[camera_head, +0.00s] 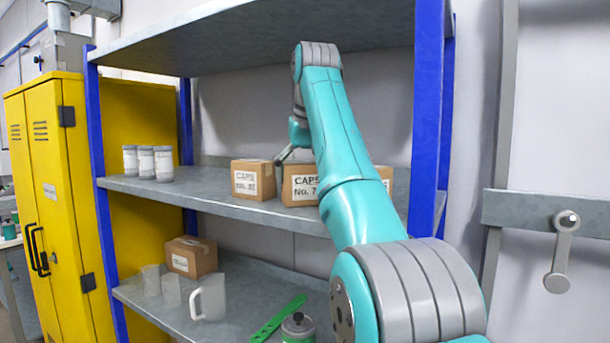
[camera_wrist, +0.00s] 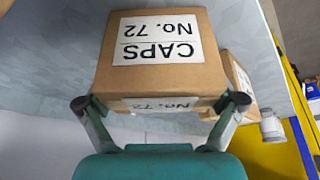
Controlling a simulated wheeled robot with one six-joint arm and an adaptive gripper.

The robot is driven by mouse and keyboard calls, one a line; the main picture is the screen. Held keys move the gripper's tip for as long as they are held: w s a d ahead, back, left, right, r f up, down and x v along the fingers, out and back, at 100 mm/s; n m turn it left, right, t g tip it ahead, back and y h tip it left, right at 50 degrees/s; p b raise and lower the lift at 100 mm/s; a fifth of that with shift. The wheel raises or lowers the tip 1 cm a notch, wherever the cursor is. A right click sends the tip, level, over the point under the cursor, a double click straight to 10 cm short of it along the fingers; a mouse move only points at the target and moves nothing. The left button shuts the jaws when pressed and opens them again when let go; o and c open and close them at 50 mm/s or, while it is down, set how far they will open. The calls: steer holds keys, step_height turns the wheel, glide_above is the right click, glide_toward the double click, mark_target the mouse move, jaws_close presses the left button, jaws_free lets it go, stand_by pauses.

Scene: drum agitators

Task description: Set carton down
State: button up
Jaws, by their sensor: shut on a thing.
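A brown carton (camera_wrist: 160,75) labelled CAPS No. 72 fills the middle of the wrist view, upside down there. My gripper (camera_wrist: 160,101) is shut on it, with a finger at each side of its near end. In the head view the carton (camera_head: 299,189) is at the middle shelf (camera_head: 225,204), its right part hidden by my arm. I cannot tell whether its base touches the shelf. My gripper (camera_head: 290,152) shows only partly, at the carton's top.
Another CAPS carton (camera_head: 253,179) stands just left. A brown piece (camera_head: 386,176) shows right of my arm. White-labelled jars (camera_head: 148,162) stand farther left. The lower shelf holds a carton (camera_head: 191,257), a jug (camera_head: 209,298) and a green strip (camera_head: 278,318). Blue posts (camera_head: 427,120) bound the rack.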

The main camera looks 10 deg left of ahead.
steer(key=shift+f, duration=0.1)
steer(key=o, duration=0.9)
steer(key=shift+v, duration=3.85)
steer(key=shift+w+a, duration=0.1)
steer(key=shift+w, duration=0.1)
